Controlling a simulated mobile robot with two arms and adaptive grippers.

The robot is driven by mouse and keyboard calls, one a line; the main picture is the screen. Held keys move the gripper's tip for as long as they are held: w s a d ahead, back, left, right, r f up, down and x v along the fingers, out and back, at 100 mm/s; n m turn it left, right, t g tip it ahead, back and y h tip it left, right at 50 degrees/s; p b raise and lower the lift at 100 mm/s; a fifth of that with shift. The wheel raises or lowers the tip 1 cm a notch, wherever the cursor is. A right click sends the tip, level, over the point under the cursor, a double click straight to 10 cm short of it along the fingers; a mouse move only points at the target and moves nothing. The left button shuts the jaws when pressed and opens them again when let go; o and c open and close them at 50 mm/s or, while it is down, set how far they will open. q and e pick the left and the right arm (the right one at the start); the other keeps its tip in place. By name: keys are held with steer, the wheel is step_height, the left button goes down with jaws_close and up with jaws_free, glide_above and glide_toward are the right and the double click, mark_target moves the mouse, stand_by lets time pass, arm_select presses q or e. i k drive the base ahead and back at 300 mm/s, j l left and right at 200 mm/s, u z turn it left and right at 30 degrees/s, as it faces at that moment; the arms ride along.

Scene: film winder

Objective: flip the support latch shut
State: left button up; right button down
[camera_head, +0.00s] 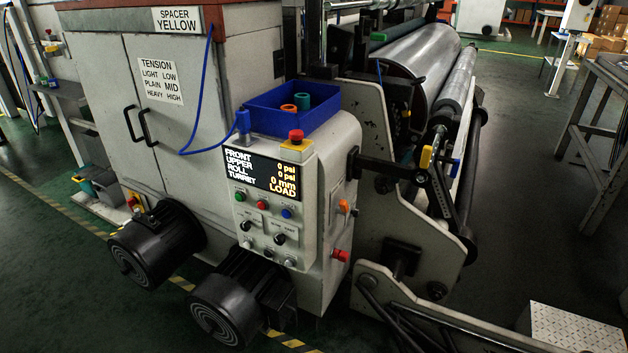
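A black bar (390,169) reaches right from the control cabinet toward the end of the rollers. A yellow handle (426,157) stands upright near its right end, with a small blue part (455,168) just to its right. This looks like the support latch area, but I cannot tell for sure which piece is the latch or whether it is open or shut. A black link (441,195) slopes down from there toward the lower frame. Neither of my grippers is in view.
The control panel (262,212) has buttons and a display reading 0 psi and LOAD. A blue bin (291,106) sits above it. Large rollers (425,62) run back behind the bar. A white tread-topped block (572,330) stands at lower right.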

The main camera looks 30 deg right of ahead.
mark_target(343, 204)
steer(key=z, duration=1.15)
